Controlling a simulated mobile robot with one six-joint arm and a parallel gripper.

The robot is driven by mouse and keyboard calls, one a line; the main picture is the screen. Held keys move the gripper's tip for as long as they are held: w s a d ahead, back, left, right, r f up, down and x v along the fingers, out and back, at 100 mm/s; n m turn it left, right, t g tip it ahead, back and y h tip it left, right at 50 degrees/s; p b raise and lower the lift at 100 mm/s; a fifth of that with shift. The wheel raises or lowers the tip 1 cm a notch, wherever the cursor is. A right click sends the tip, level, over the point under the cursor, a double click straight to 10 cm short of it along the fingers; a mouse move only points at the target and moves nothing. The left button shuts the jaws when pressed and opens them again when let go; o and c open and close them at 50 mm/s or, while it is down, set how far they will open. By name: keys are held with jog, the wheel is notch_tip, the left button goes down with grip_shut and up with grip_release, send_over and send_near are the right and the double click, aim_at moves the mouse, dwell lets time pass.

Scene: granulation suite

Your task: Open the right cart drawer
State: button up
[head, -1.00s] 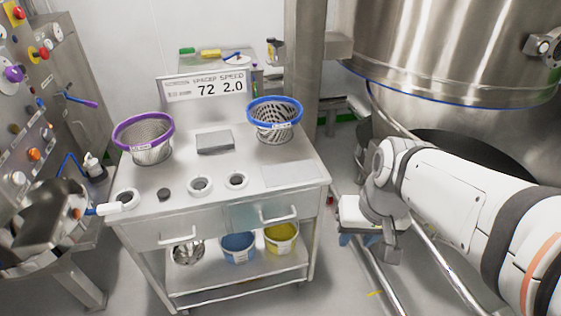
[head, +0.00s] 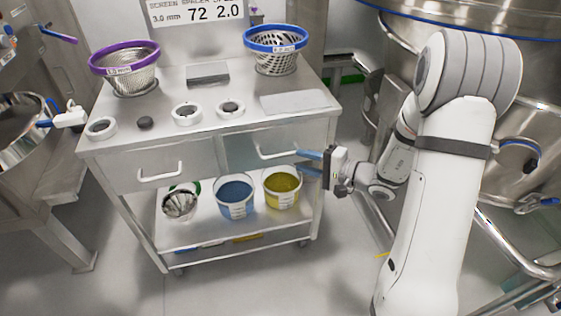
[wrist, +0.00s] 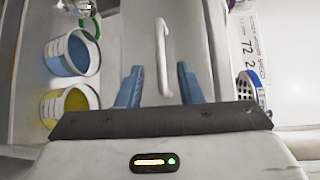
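The right cart drawer (head: 238,152) is a grey metal front at the cart's upper right, and it looks shut. Its pale bar handle (head: 277,154) also shows in the wrist view (wrist: 161,50). My gripper (head: 299,160) has two blue fingers spread apart with nothing held. In the head view it is just right of the handle, in front of the drawer. In the wrist view the handle lies between the lines of the two fingers (wrist: 159,70), with a gap on each side. I cannot tell whether the fingertips reach past the bar.
The left drawer (head: 160,165) with its own handle is beside it. A blue bucket (head: 236,197), a yellow bucket (head: 283,188) and a metal basket (head: 181,202) stand on the shelf below. Purple and blue rimmed baskets stand on top. A large steel vessel (head: 515,75) is at right.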

aim_at(282, 155)
jog(key=x, duration=0.7)
jog(key=shift+w+a, duration=0.2)
jog(key=shift+a, duration=0.05)
jog(key=shift+c, duration=0.3)
grip_shut()
jog(key=shift+f, duration=0.1)
